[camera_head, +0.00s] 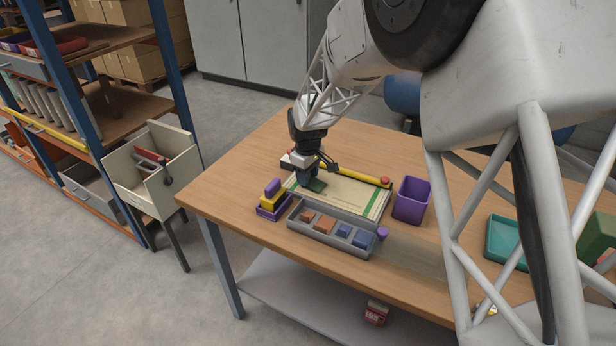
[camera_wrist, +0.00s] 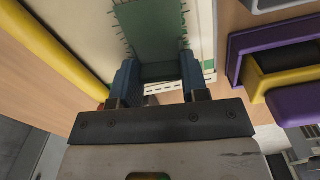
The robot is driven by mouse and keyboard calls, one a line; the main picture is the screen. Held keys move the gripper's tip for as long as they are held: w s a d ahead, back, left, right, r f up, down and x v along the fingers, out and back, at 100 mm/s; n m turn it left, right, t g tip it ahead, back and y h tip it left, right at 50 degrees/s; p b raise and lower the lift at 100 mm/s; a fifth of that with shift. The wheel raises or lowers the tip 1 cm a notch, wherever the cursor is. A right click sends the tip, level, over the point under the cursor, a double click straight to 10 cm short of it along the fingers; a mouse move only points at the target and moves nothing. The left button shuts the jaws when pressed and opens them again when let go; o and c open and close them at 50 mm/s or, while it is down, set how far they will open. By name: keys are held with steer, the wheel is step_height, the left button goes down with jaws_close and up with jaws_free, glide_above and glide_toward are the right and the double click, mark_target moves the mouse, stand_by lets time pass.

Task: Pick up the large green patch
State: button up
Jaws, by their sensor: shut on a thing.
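The large green patch (camera_wrist: 155,30) is between the two blue-grey fingers of my gripper (camera_wrist: 160,75) in the wrist view. It is a dark green, flat piece with small dark stitch-like marks along its edges. My gripper is shut on its near end. In the head view the patch (camera_head: 317,185) shows small and dark green at the fingertips of my gripper (camera_head: 312,178), over a cream sack with green stripes (camera_head: 352,196). I cannot tell whether the patch still touches the sack.
A grey tray (camera_head: 318,239) with orange-brown and blue blocks lies in front of the sack. A purple and yellow stack (camera_head: 271,202) stands left, a purple bin (camera_head: 411,200) right. A yellow bar (camera_head: 357,175) lies behind. A teal tray (camera_head: 503,241) is further right.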

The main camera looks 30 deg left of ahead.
steer(key=shift+r, duration=0.75)
step_height(320, 180, up, 2)
steer(key=shift+d, duration=0.1)
steer(key=s+d, duration=0.3)
steer(key=s, duration=0.1)
steer(key=s+d, duration=0.4)
steer(key=s+d+r, duration=0.1)
steer(key=s+d, duration=0.2)
steer(key=s, duration=0.1)
steer(key=shift+d+r, duration=0.1)
steer(key=shift+d, duration=0.05)
